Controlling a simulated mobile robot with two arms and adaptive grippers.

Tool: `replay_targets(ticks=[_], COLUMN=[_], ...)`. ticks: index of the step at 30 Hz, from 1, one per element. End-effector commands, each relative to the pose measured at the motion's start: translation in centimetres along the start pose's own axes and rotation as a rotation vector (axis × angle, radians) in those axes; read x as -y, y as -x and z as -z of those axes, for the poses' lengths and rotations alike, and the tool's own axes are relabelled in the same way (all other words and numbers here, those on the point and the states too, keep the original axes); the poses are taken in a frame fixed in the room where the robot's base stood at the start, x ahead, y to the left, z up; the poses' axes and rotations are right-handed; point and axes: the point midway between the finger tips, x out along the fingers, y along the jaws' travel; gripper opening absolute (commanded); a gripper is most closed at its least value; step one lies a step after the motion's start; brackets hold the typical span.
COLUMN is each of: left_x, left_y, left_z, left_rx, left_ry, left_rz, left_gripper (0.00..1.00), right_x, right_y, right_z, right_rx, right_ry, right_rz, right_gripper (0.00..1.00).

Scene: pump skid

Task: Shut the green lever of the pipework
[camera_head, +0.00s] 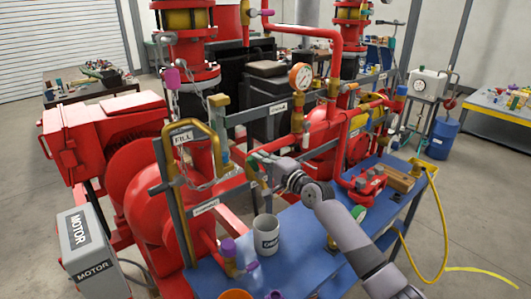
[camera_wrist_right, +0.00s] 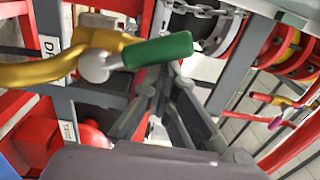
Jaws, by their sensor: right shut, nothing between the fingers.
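The green lever (camera_wrist_right: 158,50) crosses the upper middle of the right wrist view. It is joined by a pale round hub to a brass valve body (camera_wrist_right: 98,42) on a brass pipe (camera_wrist_right: 35,73). My right gripper (camera_wrist_right: 160,76) is shut and empty, its fingertips right at the lower edge of the lever. I cannot tell if they touch it. In the head view my right gripper (camera_head: 259,165) is at the pipework beyond the mug, and the lever there is small and largely hidden by it. My left gripper is not in view.
Red pumps and a grey motor box (camera_head: 83,247) stand left. A yellow hose (camera_head: 441,225) drops at the right.

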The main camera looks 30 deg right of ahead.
Motion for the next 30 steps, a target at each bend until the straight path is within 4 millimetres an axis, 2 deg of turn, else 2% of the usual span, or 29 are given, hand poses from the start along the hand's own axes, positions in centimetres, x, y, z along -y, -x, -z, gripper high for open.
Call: replay_targets(ticks=[3, 11, 18, 30], left_x=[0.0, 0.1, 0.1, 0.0], left_y=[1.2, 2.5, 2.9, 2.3], left_z=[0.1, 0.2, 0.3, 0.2], left_rx=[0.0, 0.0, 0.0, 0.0], left_ry=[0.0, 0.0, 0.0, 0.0], left_rz=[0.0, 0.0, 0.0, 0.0], left_gripper=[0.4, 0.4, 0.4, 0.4], right_x=[0.3, -0.3, -1.3, -3.3], right_y=[0.0, 0.0, 0.0, 0.0], right_z=[-1.0, -2.8, -4.2, -5.7], right_rx=[0.001, 0.002, 0.002, 0.001], right_ry=[-0.003, -0.003, -0.003, 0.0], right_rz=[0.0, -0.001, -0.001, 0.0], right_gripper=[0.0, 0.0, 0.0, 0.0])
